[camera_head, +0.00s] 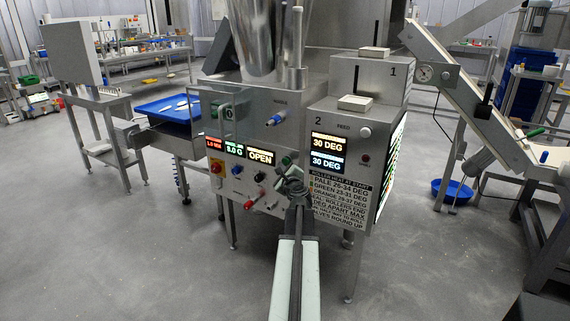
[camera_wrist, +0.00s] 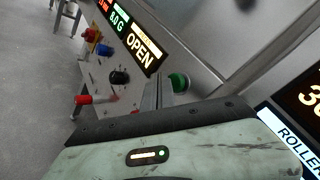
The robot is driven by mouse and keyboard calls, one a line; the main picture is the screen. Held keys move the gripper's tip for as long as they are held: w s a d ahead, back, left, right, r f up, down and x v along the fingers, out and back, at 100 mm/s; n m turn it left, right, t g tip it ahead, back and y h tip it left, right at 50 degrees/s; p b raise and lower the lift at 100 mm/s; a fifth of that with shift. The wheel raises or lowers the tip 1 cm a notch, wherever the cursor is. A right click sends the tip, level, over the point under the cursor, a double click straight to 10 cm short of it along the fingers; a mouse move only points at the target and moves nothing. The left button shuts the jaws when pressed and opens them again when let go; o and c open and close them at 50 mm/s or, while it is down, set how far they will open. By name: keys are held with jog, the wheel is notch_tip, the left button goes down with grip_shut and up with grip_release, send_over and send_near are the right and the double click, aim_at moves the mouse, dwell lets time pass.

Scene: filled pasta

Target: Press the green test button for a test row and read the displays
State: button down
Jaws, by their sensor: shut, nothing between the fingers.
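A round green button (camera_wrist: 178,82) sits on the steel panel, just right of my fingertips in the wrist view. In the head view a green button (camera_head: 288,158) shows just above my gripper (camera_head: 294,190). My gripper (camera_wrist: 158,92) is shut and empty, its fingers pointing at the panel; I cannot tell whether they touch. The panel displays include a red one (camera_head: 215,143) reading about 1.0 MM, a green one (camera_head: 235,148) reading 8.0 G, and one reading OPEN (camera_head: 261,156). Two roller displays (camera_head: 328,141) (camera_head: 327,163) both read 30 DEG.
A red-and-yellow knob (camera_head: 217,168), a blue knob (camera_head: 237,170), a black knob (camera_head: 260,177) and a red-handled lever (camera_head: 250,204) crowd the panel left of my gripper. A printed roller-heat chart (camera_head: 340,198) is at right. A blue tray (camera_head: 168,109) stands at left.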

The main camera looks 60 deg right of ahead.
jog(key=shift+d, duration=0.1)
jog(key=shift+d, duration=0.35)
jog(key=shift+d, duration=0.4)
dwell(0.6)
dwell(0.3)
jog(key=shift+a, duration=0.85)
jog(key=a, duration=0.5)
dwell(0.6)
